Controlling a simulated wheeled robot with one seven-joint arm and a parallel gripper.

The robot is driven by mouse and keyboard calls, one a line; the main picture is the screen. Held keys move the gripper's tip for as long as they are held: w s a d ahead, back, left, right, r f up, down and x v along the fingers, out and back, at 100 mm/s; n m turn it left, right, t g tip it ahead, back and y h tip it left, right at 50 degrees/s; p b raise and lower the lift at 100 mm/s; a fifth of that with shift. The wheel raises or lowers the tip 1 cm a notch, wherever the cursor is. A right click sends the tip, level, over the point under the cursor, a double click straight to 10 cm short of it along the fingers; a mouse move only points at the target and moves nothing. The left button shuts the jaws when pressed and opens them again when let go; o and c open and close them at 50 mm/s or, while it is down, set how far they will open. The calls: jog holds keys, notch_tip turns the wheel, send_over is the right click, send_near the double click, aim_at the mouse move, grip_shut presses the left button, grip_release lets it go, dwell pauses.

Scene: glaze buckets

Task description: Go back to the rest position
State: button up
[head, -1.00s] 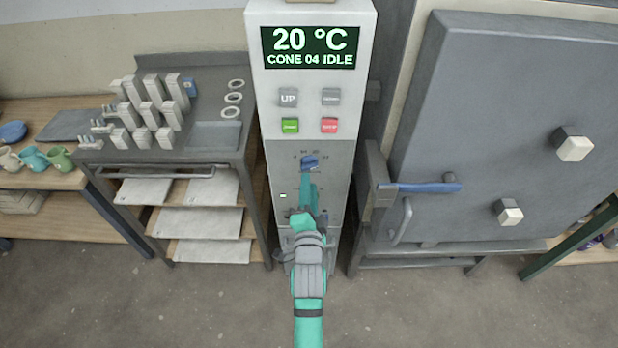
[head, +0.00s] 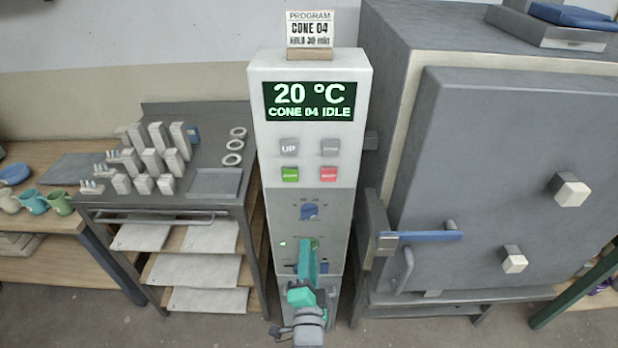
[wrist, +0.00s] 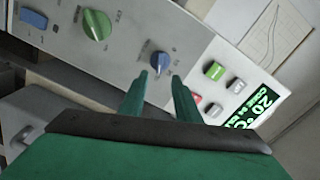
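My gripper (head: 308,248) is in front of the lower part of the kiln control column (head: 258,140). In the wrist view its two green fingers (wrist: 161,82) stand apart with nothing held between them. They point toward the upper blue dial knob (wrist: 160,64), with a visible gap to it. This knob also shows above my gripper in the head view (head: 309,211). A green knob (wrist: 97,25) and a blue switch (wrist: 33,18) are on the same panel. In the head view my fingers partly cover the lower panel.
The display (head: 312,101) reads 20 °C, CONE 04 IDLE. The grey kiln (head: 480,170), with a blue-handled latch (head: 425,237), stands close on the right. A rack (head: 195,120) with cones and shelves is on the left. Floor shows in front.

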jog(key=s+f+n+g, duration=0.1)
jog(key=s+n, duration=0.3)
jog(key=s, duration=0.8)
jog(key=s+f+n, duration=0.4)
jog(key=s+n, duration=0.1)
jog(key=s, duration=0.7)
jog(key=s+f+n+g, duration=0.1)
jog(key=s+n, duration=0.3)
jog(key=s, duration=0.8)
jog(key=shift+s+d+f+n+g, duration=0.15)
jog(key=shift+f+n+g, duration=0.15)
jog(key=shift+f, duration=0.45)
